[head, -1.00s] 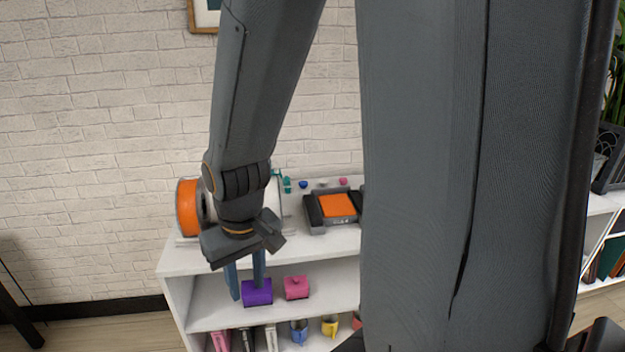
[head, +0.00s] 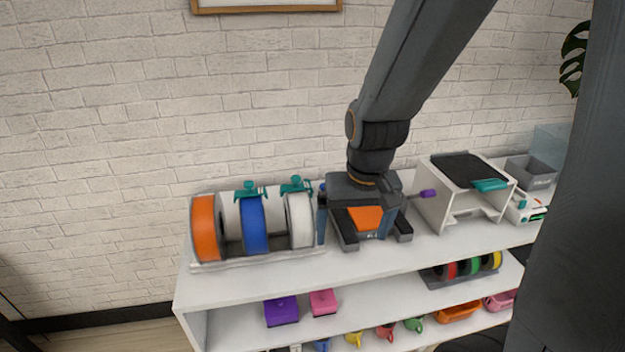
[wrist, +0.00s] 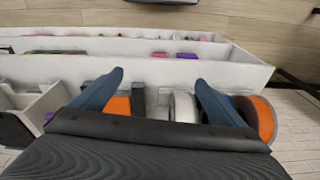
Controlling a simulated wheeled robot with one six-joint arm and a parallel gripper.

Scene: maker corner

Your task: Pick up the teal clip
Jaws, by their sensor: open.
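Two teal clips sit on top of the spools in the head view: one teal clip (head: 250,190) above the blue spool, another teal clip (head: 296,186) above the white spool. A third teal piece (head: 489,185) lies at the front edge of a white stand; I cannot tell if it is a clip. My gripper (head: 362,205) is above the shelf top, right of the white spool, over or behind the orange-topped device. Its blue fingers are spread and empty in the wrist view (wrist: 159,78). No teal clip shows clearly there.
An orange spool (head: 204,228), blue spool (head: 254,224) and white spool (head: 300,221) stand in a rack left of my gripper. The orange-topped device (head: 366,220) and white stand (head: 440,205) crowd the top. The shelf's front strip (head: 260,283) is clear.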

